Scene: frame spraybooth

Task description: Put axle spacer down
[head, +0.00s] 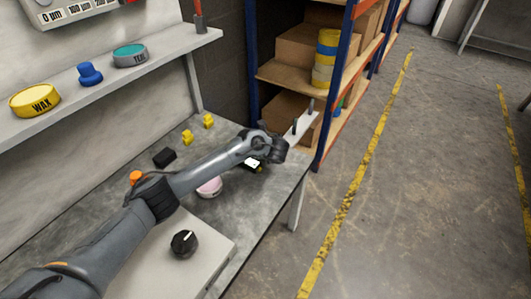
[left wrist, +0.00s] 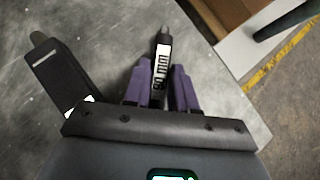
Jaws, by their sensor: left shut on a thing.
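The axle spacer (left wrist: 162,60) is a slim dark piece with a white label that seems to read "80 mm". In the left wrist view it stands between the two purple fingers of my left gripper (left wrist: 162,88), which is shut on it. In the head view my left gripper (head: 268,150) is over the right end of the grey workbench (head: 215,220). My arm and wrist hide most of the spacer there. I cannot tell whether the spacer touches the bench top. My right gripper is in neither view.
A dark block (left wrist: 62,75) with a pale stripe lies left of the fingers. A pink round tin (head: 210,187), a black block (head: 164,158) and yellow pieces (head: 187,136) are on the bench. A grey box with a black knob (head: 184,243) is in front. The bench edge is close right.

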